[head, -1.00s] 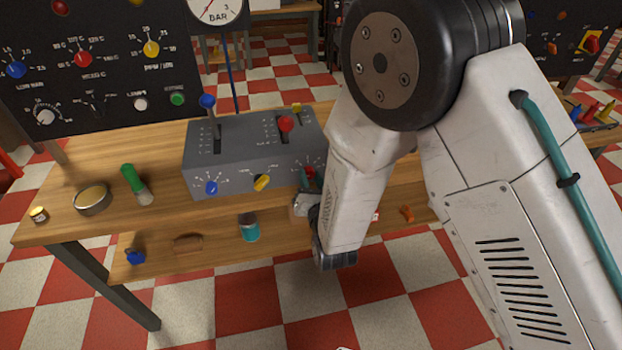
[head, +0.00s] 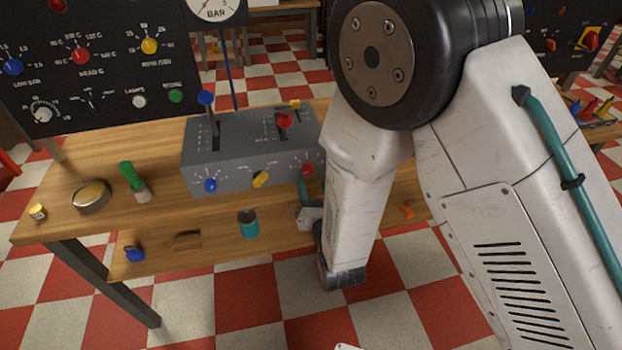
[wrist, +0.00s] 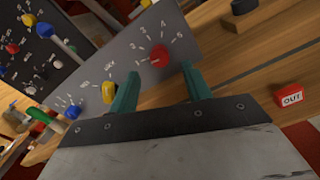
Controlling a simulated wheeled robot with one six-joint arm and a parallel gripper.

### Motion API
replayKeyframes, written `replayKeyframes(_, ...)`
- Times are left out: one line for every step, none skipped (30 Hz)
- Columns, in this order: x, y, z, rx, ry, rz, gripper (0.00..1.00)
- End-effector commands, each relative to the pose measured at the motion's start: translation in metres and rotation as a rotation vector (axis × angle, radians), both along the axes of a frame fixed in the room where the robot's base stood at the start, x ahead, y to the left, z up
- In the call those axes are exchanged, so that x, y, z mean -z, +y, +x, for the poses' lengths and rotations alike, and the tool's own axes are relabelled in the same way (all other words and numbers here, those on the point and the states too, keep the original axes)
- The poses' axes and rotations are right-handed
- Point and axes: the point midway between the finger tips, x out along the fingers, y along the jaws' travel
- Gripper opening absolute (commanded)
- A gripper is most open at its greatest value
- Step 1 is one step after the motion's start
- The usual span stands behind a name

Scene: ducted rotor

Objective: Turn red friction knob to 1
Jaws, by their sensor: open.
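The red friction knob (head: 307,170) is at the right end of the grey control box's front face. In the wrist view the red knob (wrist: 159,55) sits beyond and between my two teal fingertips, with a numbered scale around it. My gripper (wrist: 162,82) is open and empty, apart from the knob. The number that the knob points to is too small to tell.
The grey box (head: 235,178) also carries a yellow knob (head: 260,179), a blue knob (head: 210,185) and levers on top. A green-handled brush (head: 132,178) and a round tin (head: 91,195) lie on the bench at left. An OUT sign (wrist: 291,97) is at right in the wrist view.

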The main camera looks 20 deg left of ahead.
Motion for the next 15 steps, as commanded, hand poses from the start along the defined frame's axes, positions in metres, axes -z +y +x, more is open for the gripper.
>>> replayKeyframes(0.000,-0.004,-0.007,-0.001,0.001,-0.002,0.49)
replayKeyframes(0.000,-0.006,-0.011,-0.001,0.001,-0.002,0.49)
replayKeyframes(0.000,-0.009,-0.016,-0.002,0.001,-0.002,0.49)
replayKeyframes(0.001,-0.010,-0.018,-0.002,0.002,-0.002,0.49)
replayKeyframes(0.001,-0.012,-0.021,-0.002,0.002,-0.002,0.49)
replayKeyframes(0.000,-0.014,-0.023,-0.002,0.001,-0.002,0.49)
replayKeyframes(0.000,-0.015,-0.024,0.000,0.000,-0.001,0.49)
replayKeyframes(0.000,-0.015,-0.025,0.000,0.000,-0.001,0.49)
replayKeyframes(0.000,-0.016,-0.026,0.000,-0.001,-0.001,0.49)
replayKeyframes(0.000,-0.016,-0.026,0.000,0.000,0.000,0.49)
replayKeyframes(0.000,-0.016,-0.026,0.000,0.000,0.000,0.49)
replayKeyframes(0.000,-0.016,-0.026,0.000,0.000,0.000,0.49)
replayKeyframes(0.000,-0.016,-0.026,0.000,0.000,0.000,0.49)
replayKeyframes(0.000,-0.016,-0.026,0.000,0.000,0.000,0.49)
replayKeyframes(0.000,-0.016,-0.026,0.000,0.000,0.000,0.49)
